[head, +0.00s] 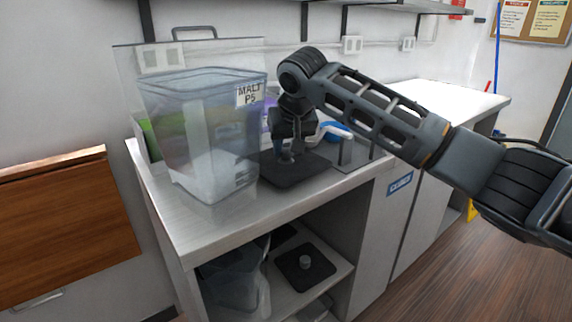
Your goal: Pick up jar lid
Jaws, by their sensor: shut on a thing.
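The jar lid (312,170) is a flat, dark, square plate at the counter's front, right of the clear bin. My gripper (287,157) points down over the lid's middle and is shut on it, at what seems to be its raised centre. The fingers hide most of that grip point. The lid looks level. I cannot tell whether it rests on the counter or is slightly above it.
A large clear bin (205,140) labelled MALT P5 stands close left of my gripper. A clear panel stands behind it. A similar dark lid with a grey knob (304,262) lies on the shelf below the counter (240,215). A blue-and-white item (336,130) is behind right.

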